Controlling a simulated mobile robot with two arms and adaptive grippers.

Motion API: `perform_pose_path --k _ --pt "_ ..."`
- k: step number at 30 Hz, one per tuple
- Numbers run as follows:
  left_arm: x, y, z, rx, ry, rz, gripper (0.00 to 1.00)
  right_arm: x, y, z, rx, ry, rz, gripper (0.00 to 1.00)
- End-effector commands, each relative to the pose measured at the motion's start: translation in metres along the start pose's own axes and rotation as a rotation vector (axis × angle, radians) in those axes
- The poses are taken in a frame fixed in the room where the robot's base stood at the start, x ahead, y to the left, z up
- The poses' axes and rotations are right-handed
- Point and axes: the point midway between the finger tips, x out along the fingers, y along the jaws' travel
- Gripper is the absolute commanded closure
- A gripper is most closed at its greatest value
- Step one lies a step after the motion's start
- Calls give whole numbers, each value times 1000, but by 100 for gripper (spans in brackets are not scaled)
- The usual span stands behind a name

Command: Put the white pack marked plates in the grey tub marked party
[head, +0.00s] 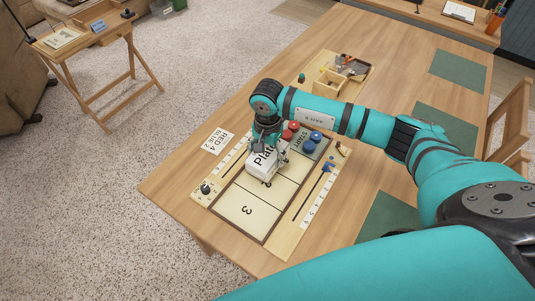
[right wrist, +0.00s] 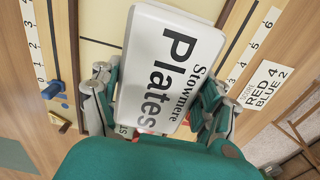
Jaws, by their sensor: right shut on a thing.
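The white pack marked Plates (head: 262,164) is over the long game board (head: 247,213) on the table. My right gripper (head: 271,147) is shut on it. In the right wrist view the pack (right wrist: 168,65) sits between the two fingers with its black lettering facing the camera. I cannot tell whether the pack touches the board or hangs just above it. No grey tub marked party can be made out. My left gripper is not in view.
Red and blue pucks (head: 308,146) stand on the board beside the gripper. A wooden tray (head: 328,85) with small items lies farther back. A score card (head: 218,141) lies left of the board. A small folding table (head: 88,38) stands across the carpet.

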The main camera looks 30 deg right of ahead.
Motion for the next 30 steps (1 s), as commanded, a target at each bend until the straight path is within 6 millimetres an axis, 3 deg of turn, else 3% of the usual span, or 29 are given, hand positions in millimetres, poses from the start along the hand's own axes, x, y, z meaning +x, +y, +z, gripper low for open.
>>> perform_pose_path --k 5,16,17,18,22,30 --pt "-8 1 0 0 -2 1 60 16 0 0 0 0 -1 64" --pt "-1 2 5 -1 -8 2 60 22 0 0 -1 1 -2 64" --pt "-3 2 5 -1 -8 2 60 21 0 0 -1 1 -1 20" --pt "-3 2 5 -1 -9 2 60 20 0 0 0 1 -1 15" --pt "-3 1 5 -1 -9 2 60 20 0 0 0 1 -1 0" --pt "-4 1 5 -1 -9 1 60 19 0 0 0 0 -1 0"
